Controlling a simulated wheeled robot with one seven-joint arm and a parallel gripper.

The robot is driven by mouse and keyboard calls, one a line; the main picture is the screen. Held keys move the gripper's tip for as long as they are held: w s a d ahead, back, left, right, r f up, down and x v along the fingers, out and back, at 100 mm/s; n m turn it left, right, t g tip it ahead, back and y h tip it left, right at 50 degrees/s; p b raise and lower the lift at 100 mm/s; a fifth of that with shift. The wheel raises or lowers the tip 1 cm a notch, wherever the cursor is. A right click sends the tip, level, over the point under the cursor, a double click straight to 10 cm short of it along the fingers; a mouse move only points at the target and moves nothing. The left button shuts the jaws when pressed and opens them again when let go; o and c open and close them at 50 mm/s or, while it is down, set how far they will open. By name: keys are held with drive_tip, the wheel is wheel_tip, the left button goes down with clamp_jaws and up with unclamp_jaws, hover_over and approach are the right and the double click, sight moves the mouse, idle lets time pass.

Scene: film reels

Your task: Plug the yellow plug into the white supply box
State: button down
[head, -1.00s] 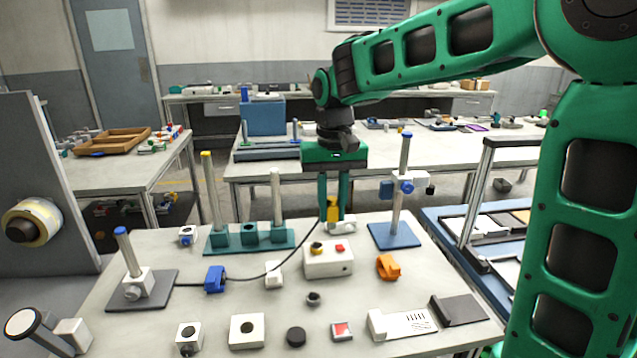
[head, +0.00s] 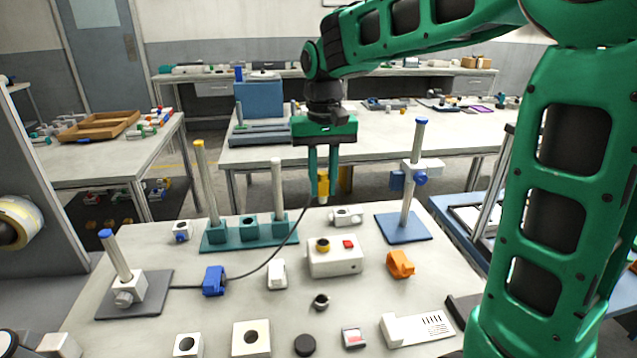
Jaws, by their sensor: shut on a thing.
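My gripper (head: 323,190) points down and is shut on the yellow plug (head: 323,183), holding it in the air above the table. The white supply box (head: 338,262) sits on the table, with a yellow-ringed socket (head: 322,243) and a red button (head: 348,244) on top. In the picture the plug is straight above the socket and apart from it; its exact depth is hard to tell. A dark cable (head: 262,268) hangs from the plug and runs left past a blue clip (head: 214,281) to a white block on a grey base plate (head: 155,285).
A teal base with posts (head: 250,237) stands left of the box, and a blue-based stand (head: 404,228) right. An orange piece (head: 400,263), a small white block (head: 277,274) and a white cylindrical fitting (head: 345,217) lie around the box. Several small parts line the front.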

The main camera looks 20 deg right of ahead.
drive_tip(key=shift+d+f, duration=0.1)
drive_tip(key=shift+f, duration=4.75)
drive_tip(key=shift+s+f, duration=0.2)
drive_tip(key=shift+f, duration=1.7)
drive_tip(key=c, duration=1.5)
unclamp_jaws()
drive_tip(key=shift+c, duration=0.2)
drive_tip(key=shift+o, duration=0.4)
drive_tip(key=shift+r, duration=0.15)
wheel_tip(320, 180, up, 10)
drive_tip(key=shift+w+r, duration=0.1)
drive_tip(key=shift+r, duration=0.15)
